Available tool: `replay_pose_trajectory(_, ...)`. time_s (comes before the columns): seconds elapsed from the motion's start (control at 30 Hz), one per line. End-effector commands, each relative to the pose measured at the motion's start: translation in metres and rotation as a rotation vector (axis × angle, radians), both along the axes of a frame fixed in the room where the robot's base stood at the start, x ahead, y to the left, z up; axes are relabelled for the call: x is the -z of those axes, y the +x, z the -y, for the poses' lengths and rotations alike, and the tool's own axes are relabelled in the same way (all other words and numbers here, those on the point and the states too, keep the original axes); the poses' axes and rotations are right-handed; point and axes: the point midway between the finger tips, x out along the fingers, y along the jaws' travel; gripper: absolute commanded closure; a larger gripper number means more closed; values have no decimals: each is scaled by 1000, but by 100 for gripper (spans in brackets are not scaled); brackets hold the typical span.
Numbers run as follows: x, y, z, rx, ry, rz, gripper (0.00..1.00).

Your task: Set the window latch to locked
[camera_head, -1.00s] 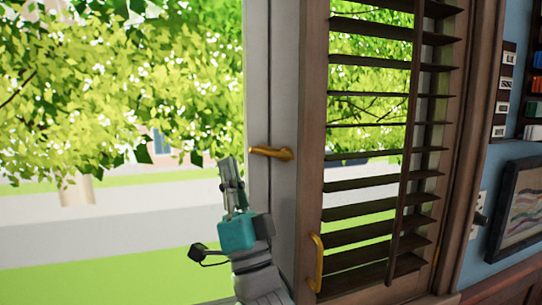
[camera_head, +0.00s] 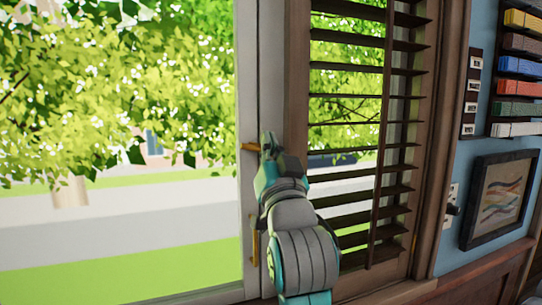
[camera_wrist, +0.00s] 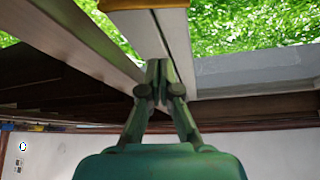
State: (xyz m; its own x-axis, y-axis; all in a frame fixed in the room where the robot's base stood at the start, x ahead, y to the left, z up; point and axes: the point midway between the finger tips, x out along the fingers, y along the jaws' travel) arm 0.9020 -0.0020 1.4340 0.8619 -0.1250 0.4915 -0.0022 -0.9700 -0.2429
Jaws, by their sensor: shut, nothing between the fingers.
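The window latch (camera_head: 250,147) is a brass lever on the pale window frame. In the head view only its left end shows, lying roughly level; my gripper hides the rest. In the wrist view, a brass piece (camera_wrist: 145,4), seemingly the latch, is cut off by the top edge. My gripper (camera_head: 268,140) is in front of the latch's right part in the head view. In the wrist view its fingertips (camera_wrist: 157,65) are together and empty, below the brass piece with a visible gap in the picture. Whether any part touches the latch I cannot tell.
A dark wooden louvred shutter (camera_head: 345,185) stands right of my gripper. A vertical brass handle (camera_head: 254,247) shows left of my arm. A framed picture (camera_head: 500,197) and a rack of coloured blocks (camera_head: 520,65) are on the blue wall at right.

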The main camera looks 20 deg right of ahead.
Motion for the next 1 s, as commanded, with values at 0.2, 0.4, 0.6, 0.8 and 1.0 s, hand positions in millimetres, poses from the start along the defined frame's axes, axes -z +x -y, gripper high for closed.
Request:
replay_pose_trajectory(0.2, -18, 31, 4, 0, 0, 1, 100)
replay_pose_trajectory(0.4, -19, 49, 4, -2, 0, -3, 100)
replay_pose_trajectory(0.6, 1, 52, -1, -2, 1, -1, 100)
replay_pose_trajectory(0.8, 11, 54, -3, -1, 0, 0, 100)
replay_pose_trajectory(1.0, 12, 54, -3, -1, 0, 1, 100)
